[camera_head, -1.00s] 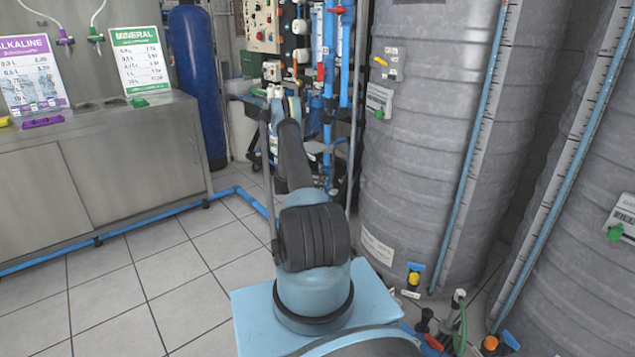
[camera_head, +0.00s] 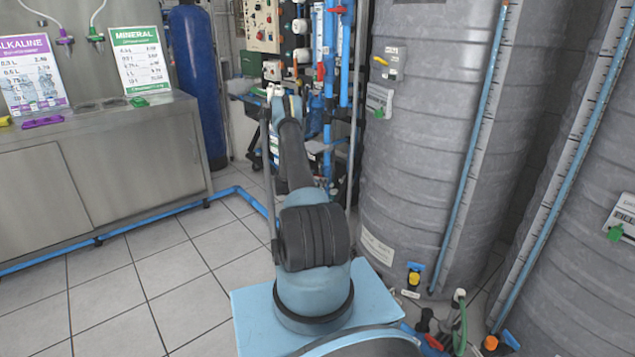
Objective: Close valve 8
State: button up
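My arm reaches away from me toward the osmosis rack (camera_head: 330,60), which stands at the back with blue pipes, gauges and a control panel. My gripper is at the far end of the arm, beside the rack's left part; it is too small and too covered by my arm to make out its fingers. Red and blue valve handles (camera_head: 321,71) show on the rack's pipes. I cannot read any number that marks valve 8. Valves with blue and yellow handles (camera_head: 414,274) also sit low by the grey tank.
A large grey tank (camera_head: 425,140) stands right of the rack, with another (camera_head: 590,230) at the right edge. A steel counter (camera_head: 90,170) with price signs is at left. A blue cylinder (camera_head: 197,85) stands behind it. Blue pipe runs along the floor; the tiles (camera_head: 150,290) are clear.

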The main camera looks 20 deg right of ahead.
jog(key=shift+s+a+r, duration=0.1)
jog(key=v, duration=1.1)
jog(key=shift+a, duration=0.3)
jog(key=shift+s, duration=0.1)
jog(key=shift+r, duration=0.1)
